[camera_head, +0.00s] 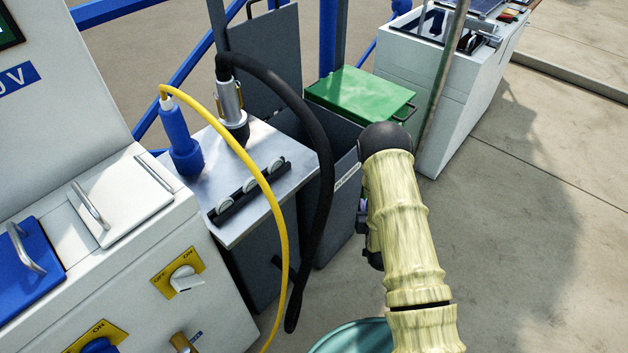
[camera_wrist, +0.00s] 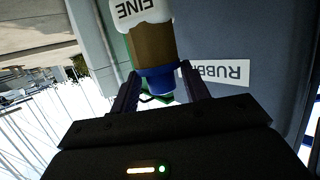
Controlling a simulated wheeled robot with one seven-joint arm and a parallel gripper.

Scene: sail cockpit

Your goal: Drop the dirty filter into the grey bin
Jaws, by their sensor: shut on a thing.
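In the wrist view my gripper (camera_wrist: 160,82) is shut on the filter (camera_wrist: 152,47). The filter has a brown body, a blue end between the fingers and a white end lettered "FINE". The grey bin (camera_head: 338,215) stands in the middle of the head view, open at the top, with a white label on its front wall. In the wrist view its grey wall (camera_wrist: 265,40) and upside-down "RUBB..." label lie close behind the filter. In the head view my arm hides the filter and most of my gripper, beside the bin's right side. The filter looks outside the bin.
A metal-topped stand (camera_head: 235,210) with a black hose (camera_head: 322,150) and yellow cable (camera_head: 275,220) is left of the bin. A green lidded box (camera_head: 360,97) is behind it. A white cabinet (camera_head: 440,90) stands back right. A teal round rim (camera_head: 350,338) is in front. Floor at right is clear.

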